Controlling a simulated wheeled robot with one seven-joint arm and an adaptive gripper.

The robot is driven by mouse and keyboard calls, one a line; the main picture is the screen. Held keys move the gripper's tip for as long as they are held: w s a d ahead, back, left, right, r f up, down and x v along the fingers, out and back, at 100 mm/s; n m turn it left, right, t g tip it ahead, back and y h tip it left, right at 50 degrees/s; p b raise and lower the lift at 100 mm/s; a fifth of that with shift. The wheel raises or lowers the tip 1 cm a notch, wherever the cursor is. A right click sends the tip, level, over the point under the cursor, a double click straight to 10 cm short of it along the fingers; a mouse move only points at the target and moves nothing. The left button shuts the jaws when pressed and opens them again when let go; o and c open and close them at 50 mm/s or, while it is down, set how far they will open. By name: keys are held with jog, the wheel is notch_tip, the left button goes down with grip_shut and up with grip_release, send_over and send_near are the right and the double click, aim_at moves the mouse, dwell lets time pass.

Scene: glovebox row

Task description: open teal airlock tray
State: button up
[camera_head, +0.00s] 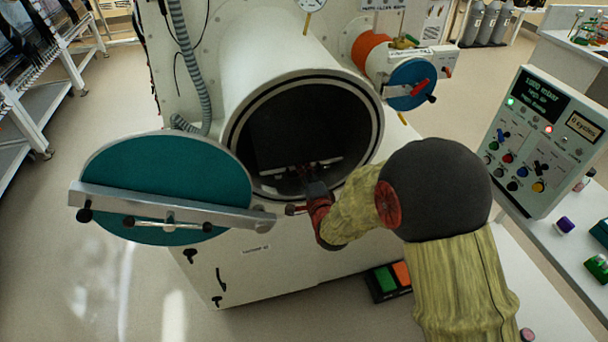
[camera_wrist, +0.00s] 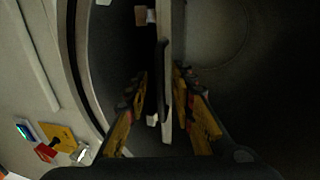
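The teal airlock door (camera_head: 165,170), a round disc with a metal bar across it, stands swung open left of the airlock tube (camera_head: 290,60). The tube's round mouth faces me and is dark inside. The tray (camera_head: 320,163) shows as a pale front edge low inside the mouth; the rest is lost in shadow. My gripper (camera_head: 306,174) reaches into the lower part of the mouth at that edge. In the wrist view my gripper's fingers (camera_wrist: 160,78) stand apart on either side of a pale upright strip, likely the tray's edge (camera_wrist: 166,110). A gap shows left of the strip; contact on the right is unclear.
A smaller port with a blue door (camera_head: 411,84) sits right of the tube. A control box (camera_head: 545,140) with lit lamps stands at the right. A green and orange pedal unit (camera_head: 390,280) lies on the floor below my arm. Open floor lies at the left.

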jog(key=shift+c, duration=0.5)
grip_shut()
dwell(0.3)
